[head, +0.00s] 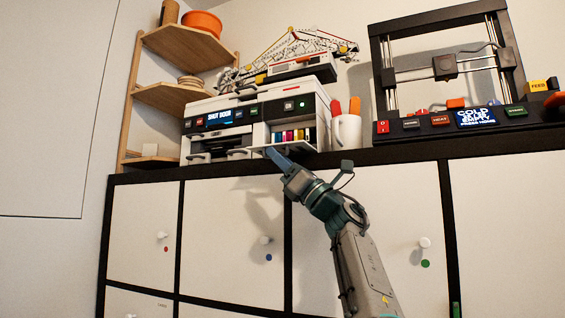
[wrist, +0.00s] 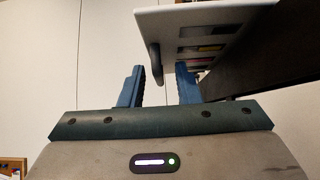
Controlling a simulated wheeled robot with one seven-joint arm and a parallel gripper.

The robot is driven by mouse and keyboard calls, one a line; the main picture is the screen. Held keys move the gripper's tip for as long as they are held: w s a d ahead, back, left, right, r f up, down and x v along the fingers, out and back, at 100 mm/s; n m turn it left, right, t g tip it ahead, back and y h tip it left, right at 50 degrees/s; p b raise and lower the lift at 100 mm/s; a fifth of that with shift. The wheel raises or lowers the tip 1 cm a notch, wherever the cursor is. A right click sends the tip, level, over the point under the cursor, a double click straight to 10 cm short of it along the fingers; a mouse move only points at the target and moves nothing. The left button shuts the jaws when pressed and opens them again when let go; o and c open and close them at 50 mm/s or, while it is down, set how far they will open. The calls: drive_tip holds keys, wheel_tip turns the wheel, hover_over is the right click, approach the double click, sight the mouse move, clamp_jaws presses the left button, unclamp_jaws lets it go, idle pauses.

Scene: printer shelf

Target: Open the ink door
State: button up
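The white printer (head: 225,105) stands on the cabinet, and its display reads "SHUT DOOR". At its right side the ink bay is exposed, with several coloured cartridges (head: 292,136) showing. The ink door (head: 300,147) appears folded down below them, partly hidden by my gripper (head: 268,152). In the wrist view, a white panel that looks like the ink door (wrist: 165,22) carries a dark handle (wrist: 155,62). My gripper (wrist: 160,84) is open below it. The handle's lower end appears between the blue fingers; I cannot tell whether they touch it.
A 3D printer (head: 440,80) stands to the right on the cabinet top, and a white mug (head: 346,131) with orange items stands between. A model crane (head: 290,55) sits on the printer. A wooden shelf (head: 175,95) stands left. Cabinet doors with knobs (head: 424,242) lie below.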

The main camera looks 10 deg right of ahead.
drive_tip(key=b+v, duration=0.8)
drive_tip(key=v, duration=0.5)
drive_tip(key=shift+d+f+b, duration=0.2)
drive_tip(key=shift+f+b, duration=0.1)
drive_tip(key=shift+s, duration=0.15)
